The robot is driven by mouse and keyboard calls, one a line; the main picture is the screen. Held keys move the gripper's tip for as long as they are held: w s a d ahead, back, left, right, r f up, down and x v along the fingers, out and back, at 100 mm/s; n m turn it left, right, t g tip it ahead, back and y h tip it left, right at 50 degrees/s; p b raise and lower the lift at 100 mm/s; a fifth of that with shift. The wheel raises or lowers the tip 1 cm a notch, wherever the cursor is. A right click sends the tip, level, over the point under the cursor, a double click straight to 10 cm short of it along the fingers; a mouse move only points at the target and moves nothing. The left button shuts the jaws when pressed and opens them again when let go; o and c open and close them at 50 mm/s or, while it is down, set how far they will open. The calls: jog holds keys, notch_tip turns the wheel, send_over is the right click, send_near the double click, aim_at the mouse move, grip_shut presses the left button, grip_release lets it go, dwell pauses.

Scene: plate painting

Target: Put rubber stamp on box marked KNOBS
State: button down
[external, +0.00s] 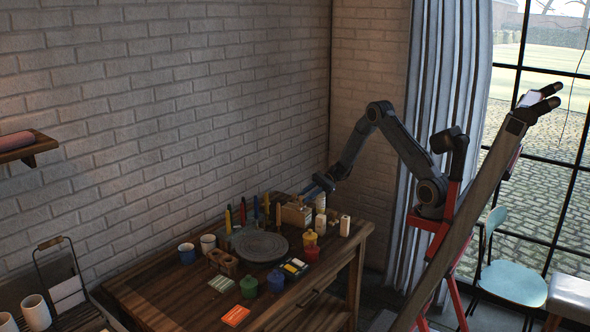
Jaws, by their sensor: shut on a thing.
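My gripper (312,190) reaches left and down over the back right of the wooden table. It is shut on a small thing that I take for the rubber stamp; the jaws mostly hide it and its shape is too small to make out. A light wooden box (294,215) stands on the table just below and left of my gripper. No lettering can be read, so I cannot tell which box is marked KNOBS. A flat orange box (235,316) and a flat pale green box (221,284) lie toward the front left.
A grey round turntable (260,247) fills the table's middle. Around it stand yellow (310,238), red (312,253), green (249,287) and blue (275,281) jars, cups (208,243) and upright tools. White bottles (345,226) stand near the right edge, close to my gripper.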

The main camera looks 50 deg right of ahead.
jog(key=c, duration=1.5)
grip_release()
jog(key=shift+r, duration=0.1)
jog(key=b+v, duration=0.3)
jog(key=v, duration=0.9)
jog(key=shift+a, duration=0.1)
